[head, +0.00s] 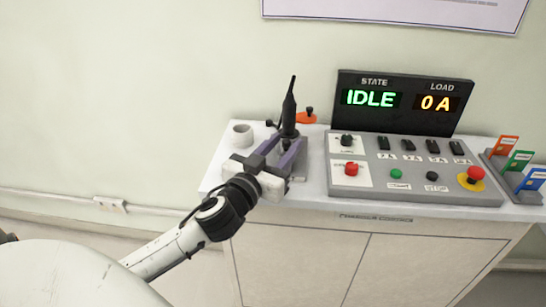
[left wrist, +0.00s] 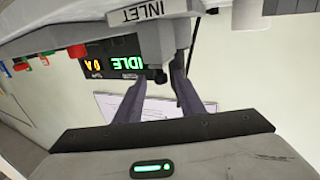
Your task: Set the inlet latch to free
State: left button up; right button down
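In the head view my left gripper (head: 282,146) reaches in from the left over the left end of the bench. Its two purple fingers are apart, on either side of the foot of an upright black plug-like part (head: 289,112); I cannot tell whether they touch it. An orange lever with a black knob (head: 306,118) lies just behind and right of this part; it looks like the latch, but its setting is unclear. In the left wrist view, upside down, a grey housing (left wrist: 158,42) bears the label INLET (left wrist: 137,14) beyond the open fingers (left wrist: 158,85). My right gripper is out of view.
A control panel (head: 415,170) with switches and buttons stands right of the gripper. The display (head: 402,102) behind it reads IDLE and 0 A. A white cup-like ring (head: 242,135) stands at left. Coloured tags (head: 520,160) stand at far right.

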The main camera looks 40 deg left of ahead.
pick_arm(q)
jog(key=s+d+b, duration=0.1)
jog(key=s, duration=0.7)
jog(key=shift+s+d, duration=0.2)
jog(key=shift+s, duration=0.15)
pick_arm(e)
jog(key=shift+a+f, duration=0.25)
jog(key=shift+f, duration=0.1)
